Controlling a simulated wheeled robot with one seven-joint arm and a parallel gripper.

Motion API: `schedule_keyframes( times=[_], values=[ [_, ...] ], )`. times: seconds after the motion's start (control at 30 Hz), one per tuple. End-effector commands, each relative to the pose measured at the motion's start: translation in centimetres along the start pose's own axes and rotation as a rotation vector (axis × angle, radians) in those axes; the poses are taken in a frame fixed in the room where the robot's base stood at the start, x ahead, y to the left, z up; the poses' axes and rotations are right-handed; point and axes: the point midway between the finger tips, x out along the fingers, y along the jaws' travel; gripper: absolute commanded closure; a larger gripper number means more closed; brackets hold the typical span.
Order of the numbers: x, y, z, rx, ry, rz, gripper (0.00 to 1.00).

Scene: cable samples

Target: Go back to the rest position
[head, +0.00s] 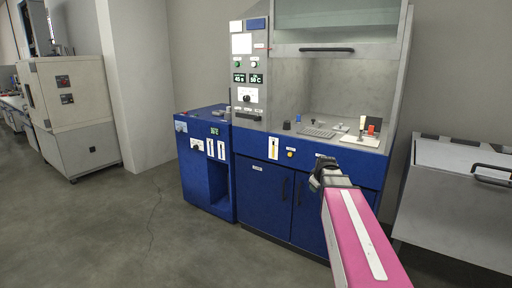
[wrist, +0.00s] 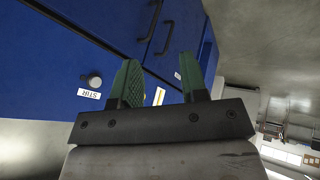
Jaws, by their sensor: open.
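My gripper (head: 322,176) is at the end of my pink arm in the head view, held in front of the blue cabinet below the fume hood. In the wrist view my gripper (wrist: 165,85) shows two green fingers spread apart with nothing between them. The blue cabinet front (wrist: 75,55) lies beyond the fingers, with dark handles and a knob beside a white label. The gripper appears apart from the cabinet, and no object is held.
The fume hood worktop (head: 300,128) carries several small items, including a white tray (head: 361,140). A lower blue unit (head: 203,165) stands at its left. The floor (head: 110,225) at front left is clear.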

Motion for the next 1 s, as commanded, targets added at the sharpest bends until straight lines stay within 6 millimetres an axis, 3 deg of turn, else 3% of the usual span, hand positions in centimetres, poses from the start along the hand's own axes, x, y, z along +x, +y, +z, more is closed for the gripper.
schedule_keyframes(
  times=[0.03, 0.2, 0.4, 0.5, 0.7, 1.0],
  values=[
    [0.7, -2.9, 1.7, 0.054, -0.038, -0.039, 0.60],
    [2.6, -10.6, 6.2, 0.255, -0.180, -0.139, 0.60],
    [3.4, -18.6, 11.8, 0.473, -0.372, -0.202, 0.60],
    [3.3, -21.6, 13.9, 0.557, -0.454, -0.211, 0.60],
    [3.1, -24.3, 16.1, 0.646, -0.542, -0.207, 0.60],
    [3.1, -24.6, 16.2, 0.657, -0.552, -0.206, 0.60]
  ],
)
